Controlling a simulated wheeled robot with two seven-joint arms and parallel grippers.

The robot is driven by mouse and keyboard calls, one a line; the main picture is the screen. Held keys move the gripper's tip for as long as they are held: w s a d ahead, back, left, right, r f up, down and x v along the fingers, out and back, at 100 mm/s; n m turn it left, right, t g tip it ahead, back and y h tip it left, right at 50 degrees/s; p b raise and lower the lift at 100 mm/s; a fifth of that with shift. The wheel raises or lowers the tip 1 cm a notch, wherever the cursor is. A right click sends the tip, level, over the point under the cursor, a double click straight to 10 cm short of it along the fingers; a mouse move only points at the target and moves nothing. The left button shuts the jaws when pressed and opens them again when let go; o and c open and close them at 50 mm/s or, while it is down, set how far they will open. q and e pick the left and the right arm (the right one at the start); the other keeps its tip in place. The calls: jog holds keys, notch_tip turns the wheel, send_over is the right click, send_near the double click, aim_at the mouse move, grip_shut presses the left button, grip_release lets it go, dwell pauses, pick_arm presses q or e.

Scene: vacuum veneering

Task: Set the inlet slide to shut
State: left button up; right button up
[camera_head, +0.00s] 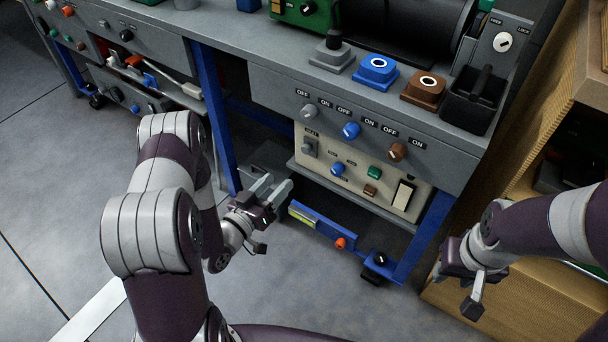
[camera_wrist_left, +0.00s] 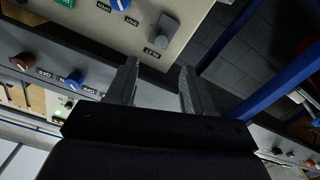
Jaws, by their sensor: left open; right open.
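The inlet slide (camera_head: 309,148) is a small grey knob at the upper left of the cream panel (camera_head: 338,184) under the bench. In the left wrist view the slide (camera_wrist_left: 164,29) stands beside a small label, beyond the fingertips. I cannot tell which setting it is at. My left gripper (camera_head: 274,187) is open and empty, below and left of the slide, apart from it. Its two fingers (camera_wrist_left: 158,80) point toward the panel's edge in the wrist view. My right gripper (camera_head: 456,286) is open and empty at the lower right, away from the panel.
Above the panel, the bench front carries a grey, a blue and a brown knob (camera_head: 397,152). The panel also has a blue knob (camera_head: 337,169), small green and brown buttons and a white rocker switch (camera_head: 403,195). Blue bench legs (camera_head: 215,125) flank the space. A wooden cabinet stands right.

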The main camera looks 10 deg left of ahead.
aim_at(304, 150)
pick_arm(q)
jog(key=b+x, duration=0.1)
jog(key=x, duration=0.3)
jog(key=b+x, duration=0.1)
jog(key=x, duration=0.3)
jog(key=b+x, duration=0.2)
jog(key=x, duration=0.1)
jog(key=shift+w+a+r, duration=0.1)
jog(key=shift+w+a, duration=0.05)
jog(key=shift+w, duration=0.6)
jog(key=shift+c, duration=0.3)
